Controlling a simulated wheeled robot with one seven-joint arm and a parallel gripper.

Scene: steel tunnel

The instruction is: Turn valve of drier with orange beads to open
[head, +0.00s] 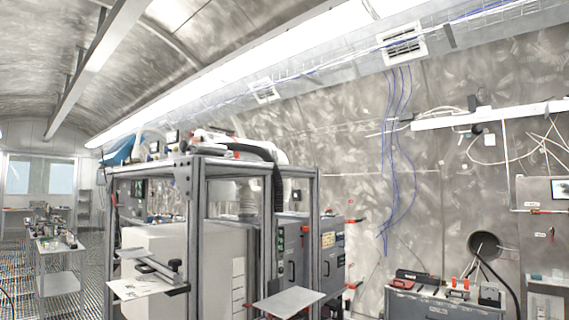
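I cannot make out a drier with orange beads or its valve in the head view. Small orange-red items (467,284) stand on a grey cabinet at the lower right, too small to identify. Small red parts (351,286) show beside the grey cabinets in the middle, also too small to tell as valve handles. My gripper is not in view.
A metal frame rack (312,190) with a white box (180,260) inside fills the lower middle. Grey cabinets (332,250) stand behind it. The grey cabinet (440,308) is at the right wall. A cart (60,262) stands at left, beside open grated floor.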

